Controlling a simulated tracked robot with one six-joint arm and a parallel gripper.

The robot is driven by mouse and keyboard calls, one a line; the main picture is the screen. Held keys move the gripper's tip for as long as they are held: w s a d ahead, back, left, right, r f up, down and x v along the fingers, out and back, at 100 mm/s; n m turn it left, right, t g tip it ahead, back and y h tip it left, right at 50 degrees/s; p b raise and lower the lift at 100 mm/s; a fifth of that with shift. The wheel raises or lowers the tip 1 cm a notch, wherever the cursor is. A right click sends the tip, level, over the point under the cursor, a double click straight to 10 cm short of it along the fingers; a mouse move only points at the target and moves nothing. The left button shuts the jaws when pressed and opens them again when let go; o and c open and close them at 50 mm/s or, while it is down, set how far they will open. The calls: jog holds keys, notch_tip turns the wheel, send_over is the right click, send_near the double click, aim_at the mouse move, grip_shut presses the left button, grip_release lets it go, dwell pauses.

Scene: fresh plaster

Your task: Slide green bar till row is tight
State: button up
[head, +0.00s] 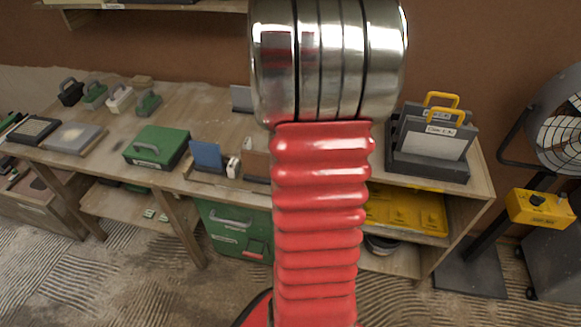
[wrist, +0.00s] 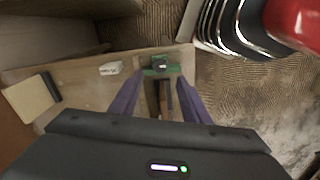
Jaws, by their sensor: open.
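In the wrist view my gripper (wrist: 160,82) is open, its two purple fingers spread wide over the bench, with nothing between them in their grip. A small green piece (wrist: 160,70), which may be the green bar, lies crosswise just beyond the fingertips. A narrow row of dark and brown pieces (wrist: 164,98) runs from it back between the fingers. In the head view a row on the bench front shows a blue plate (head: 208,156), a white piece (head: 233,167) and a brown block (head: 257,164). My arm hides what lies right of it, and no green bar is clear there.
A green box with a handle (head: 157,147) stands left of the row. A dark rack with yellow-handled floats (head: 432,138) stands at the bench's right end. A fan (head: 560,120) is beyond. A white block (wrist: 110,68) lies left of the fingers in the wrist view.

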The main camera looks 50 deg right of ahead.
notch_tip(320, 180, down, 8)
dwell(0.4)
grip_shut()
dwell(0.5)
